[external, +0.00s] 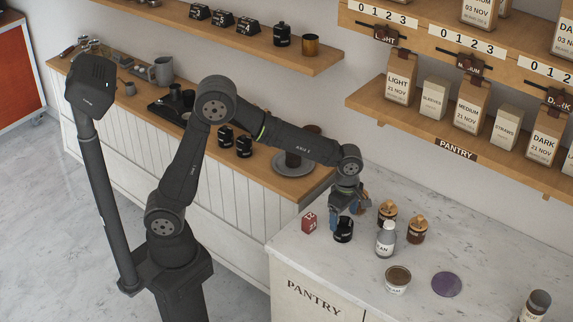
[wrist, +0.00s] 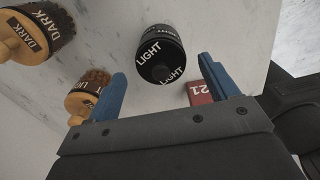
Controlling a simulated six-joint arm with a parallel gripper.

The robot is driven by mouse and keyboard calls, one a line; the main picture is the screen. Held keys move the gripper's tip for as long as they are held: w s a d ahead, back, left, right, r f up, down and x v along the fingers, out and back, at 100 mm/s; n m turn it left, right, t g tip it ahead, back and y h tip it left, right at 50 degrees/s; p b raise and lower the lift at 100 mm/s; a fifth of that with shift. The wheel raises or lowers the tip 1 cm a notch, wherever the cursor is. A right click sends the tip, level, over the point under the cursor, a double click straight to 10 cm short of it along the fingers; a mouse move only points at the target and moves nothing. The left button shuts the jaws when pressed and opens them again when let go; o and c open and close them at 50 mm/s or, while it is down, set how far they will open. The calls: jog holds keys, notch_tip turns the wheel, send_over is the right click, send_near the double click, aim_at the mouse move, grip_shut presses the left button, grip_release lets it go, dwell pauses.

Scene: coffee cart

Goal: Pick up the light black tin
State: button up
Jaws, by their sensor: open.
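The light black tin (wrist: 161,52) shows in the wrist view with "LIGHT" in white on its lid and side. It stands on the pale marble counter (external: 310,258) and also shows in the external view (external: 343,236), partly covered by my gripper. My gripper (wrist: 163,80) has two blue fingers, spread apart and empty. In the wrist view the tin lies between and just beyond the fingertips. In the external view the gripper (external: 344,217) is right above the tin. I cannot tell whether a finger touches it.
A red "21" block (wrist: 200,92) stands close by the right finger. Two brown jars with wooden tops (external: 387,212) (external: 416,230), a bottle (external: 386,240) and a tub (external: 397,279) stand right of the tin. A purple disc (external: 447,284) lies farther right, with bare counter in front.

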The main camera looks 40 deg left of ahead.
jog(key=f, duration=0.4)
jog(key=shift+s+d+f, duration=0.15)
jog(key=shift+d+f, duration=0.1)
jog(key=shift+f, duration=0.1)
jog(key=c, duration=1.1)
jog(key=shift+c, duration=0.2)
jog(key=shift+r, duration=0.15)
